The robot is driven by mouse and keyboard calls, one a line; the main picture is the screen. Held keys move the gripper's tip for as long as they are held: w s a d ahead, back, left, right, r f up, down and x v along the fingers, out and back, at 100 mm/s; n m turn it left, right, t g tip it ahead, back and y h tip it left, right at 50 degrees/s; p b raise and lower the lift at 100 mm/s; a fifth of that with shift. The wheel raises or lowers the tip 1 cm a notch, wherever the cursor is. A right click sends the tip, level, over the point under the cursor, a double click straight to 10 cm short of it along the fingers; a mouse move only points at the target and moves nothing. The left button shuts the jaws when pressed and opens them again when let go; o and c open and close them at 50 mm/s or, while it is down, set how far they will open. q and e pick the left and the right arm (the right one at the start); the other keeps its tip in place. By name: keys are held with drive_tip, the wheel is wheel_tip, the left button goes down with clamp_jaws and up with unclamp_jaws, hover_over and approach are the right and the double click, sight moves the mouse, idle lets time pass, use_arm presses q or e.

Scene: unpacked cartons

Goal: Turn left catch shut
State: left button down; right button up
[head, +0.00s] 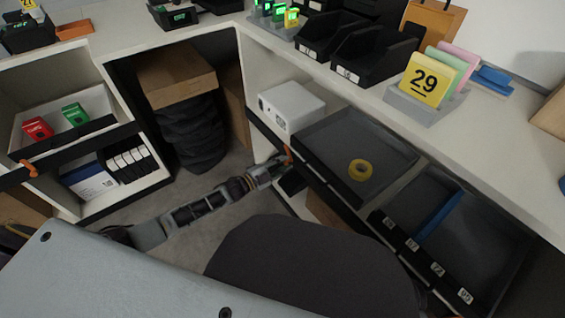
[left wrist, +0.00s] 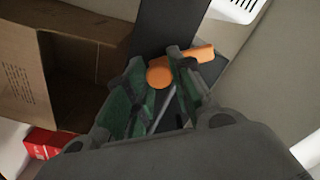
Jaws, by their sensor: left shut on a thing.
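An orange catch (head: 288,153) sits at the left end of the dark bar along the front of the right-hand shelf. My left gripper (head: 279,164) reaches it from the left and is shut on it. In the left wrist view the catch's round hub (left wrist: 159,76) lies between the green-padded fingers of my left gripper (left wrist: 158,90), and its orange lever (left wrist: 198,54) points right, across the dark bar (left wrist: 168,25). The fingers hide part of the catch. A second orange catch (head: 29,168) is on the left shelf's bar. My right gripper is not in view.
Above the bar, the shelf holds a white box (head: 291,106) and a grey tray (head: 330,135) with yellow tape (head: 360,169). An open carton (left wrist: 85,70) and a red box (left wrist: 42,143) are near the gripper. A dark chair (head: 310,270) stands in front.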

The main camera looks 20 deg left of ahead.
use_arm(q)
drive_tip(key=m, duration=0.3)
drive_tip(key=shift+d+m, duration=0.1)
drive_tip(key=shift+m, duration=0.3)
drive_tip(key=shift+f+m, duration=0.1)
drive_tip(key=shift+m, duration=1.7)
drive_tip(key=shift+s, duration=0.1)
drive_tip(key=c, duration=1.2)
unclamp_jaws()
drive_tip(key=shift+c, duration=0.2)
drive_tip(key=v, duration=1.1)
drive_tip(key=shift+s+a, duration=0.3)
